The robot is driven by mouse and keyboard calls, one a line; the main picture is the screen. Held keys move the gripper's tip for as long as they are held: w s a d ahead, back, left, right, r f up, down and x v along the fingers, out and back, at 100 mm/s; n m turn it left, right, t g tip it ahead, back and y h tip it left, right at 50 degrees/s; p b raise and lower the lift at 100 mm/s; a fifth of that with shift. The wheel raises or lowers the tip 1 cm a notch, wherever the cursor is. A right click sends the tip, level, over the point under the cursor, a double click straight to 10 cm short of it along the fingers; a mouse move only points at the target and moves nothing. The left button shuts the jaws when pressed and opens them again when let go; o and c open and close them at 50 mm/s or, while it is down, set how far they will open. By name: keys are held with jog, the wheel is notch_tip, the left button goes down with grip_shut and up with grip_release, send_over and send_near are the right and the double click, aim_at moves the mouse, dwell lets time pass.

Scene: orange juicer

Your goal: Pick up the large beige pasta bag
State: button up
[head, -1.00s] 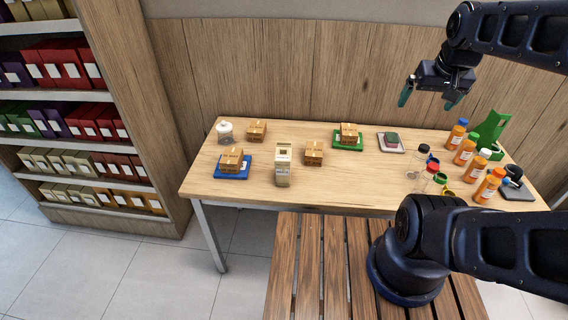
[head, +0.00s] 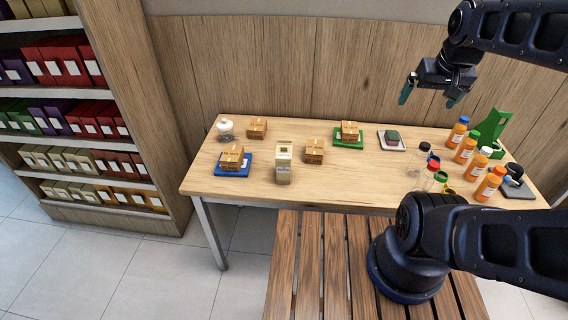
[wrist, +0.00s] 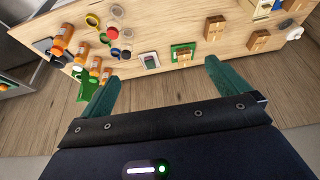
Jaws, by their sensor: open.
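The beige pasta bag (head: 284,165) stands upright near the front edge of the wooden table, left of the table's middle, with a window on its front. In the wrist view a pale bag-like item (wrist: 262,8) shows at the top edge, partly cut off. My gripper (head: 428,92) is open and empty, high above the back right of the table and well apart from the bag. In the wrist view its two teal fingers (wrist: 158,85) are spread, with nothing between them.
Several cardboard boxes stand around the bag, one on a blue tray (head: 233,172) and one on a green tray (head: 348,145). Orange bottles (head: 467,150), clear bottles and a green stand (head: 490,128) crowd the right side.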

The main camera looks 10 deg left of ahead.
jog(key=shift+w, duration=0.1)
jog(key=w+a+f+n+g, duration=0.1)
jog(key=w+a+f+n, duration=0.3)
jog(key=w+a, duration=0.45)
jog(key=n+g, duration=0.4)
jog(key=n, duration=1.1)
send_over(284, 150)
jog(key=f, duration=1.4)
jog(key=w+f, duration=0.1)
jog(key=f, duration=0.6)
jog(key=shift+d+f, duration=0.15)
jog(key=shift+f, duration=0.15)
jog(key=shift+s+a+f, duration=0.1)
jog(key=shift+f, duration=2.65)
jog(key=shift+s+a+f, duration=0.1)
jog(key=shift+f, duration=2.6)
jog(key=c, duration=1)
